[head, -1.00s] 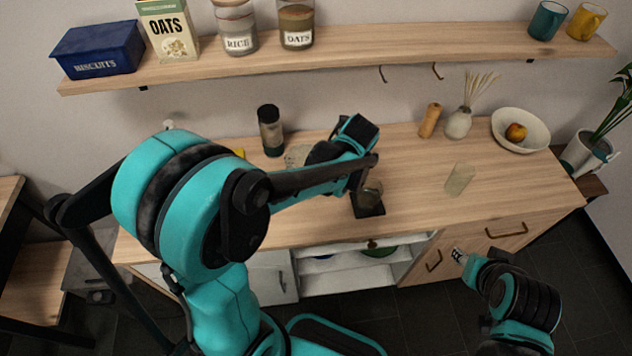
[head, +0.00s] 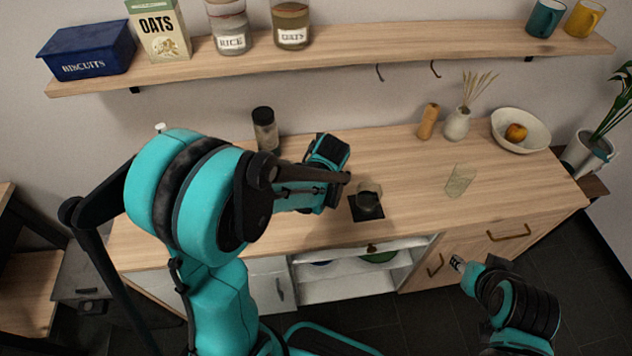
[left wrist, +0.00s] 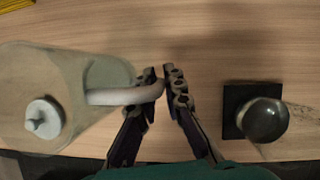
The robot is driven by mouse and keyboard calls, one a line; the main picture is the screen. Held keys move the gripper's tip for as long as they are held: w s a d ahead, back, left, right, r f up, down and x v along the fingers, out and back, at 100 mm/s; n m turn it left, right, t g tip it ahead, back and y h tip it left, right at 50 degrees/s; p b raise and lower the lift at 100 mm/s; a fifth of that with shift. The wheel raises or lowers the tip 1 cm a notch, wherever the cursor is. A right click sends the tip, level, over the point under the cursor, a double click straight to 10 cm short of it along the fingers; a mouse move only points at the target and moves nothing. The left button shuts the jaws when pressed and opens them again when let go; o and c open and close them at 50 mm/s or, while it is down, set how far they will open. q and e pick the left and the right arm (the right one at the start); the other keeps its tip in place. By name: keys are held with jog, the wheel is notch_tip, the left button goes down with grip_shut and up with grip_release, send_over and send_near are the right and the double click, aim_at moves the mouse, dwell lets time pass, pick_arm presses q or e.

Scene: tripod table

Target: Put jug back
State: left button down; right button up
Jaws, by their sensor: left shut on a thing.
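The jug (left wrist: 85,80) shows at the left of the left wrist view. It is a pale, see-through vessel with a white knob (left wrist: 42,118) and a pale handle (left wrist: 120,96) sticking out to the right. My left gripper (left wrist: 160,78) is shut on the end of this handle. In the head view the jug is hidden behind my left arm, so I cannot tell whether it touches the counter. My right gripper (head: 457,263) is in front of the cabinet at lower right, away from the jug; its fingers are too small to read.
A clear tumbler (head: 460,180) stands further right. A dark-capped bottle (head: 265,130) stands behind my left arm. A shelf (head: 350,50) overhangs the back.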

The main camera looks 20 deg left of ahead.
pick_arm(q)
jog(key=c, duration=2)
grip_release()
jog(key=shift+f, duration=0.15)
jog(key=shift+c, duration=0.2)
jog(key=o, duration=0.4)
jog(key=shift+d+r+p, duration=0.1)
jog(key=shift+r+p, duration=0.2)
jog(key=shift+r, duration=0.2)
jog(key=p+v, duration=0.4)
jog(key=v, duration=0.7)
jog(key=s+r+n+t+h, duration=0.1)
jog(key=s+n, duration=0.3)
jog(key=n, duration=0.5)
jog(key=s+d+r+n+t+h, duration=0.1)
jog(key=s+n, duration=0.3)
jog(key=n, duration=0.5)
jog(key=s+d+r+n+t+h, duration=0.1)
jog(key=s+r+n, duration=0.2)
jog(key=n, duration=0.6)
jog(key=shift+s+d+r+n+t, duration=0.1)
jog(key=shift+s+n+t, duration=0.3)
jog(key=shift+s, duration=0.15)
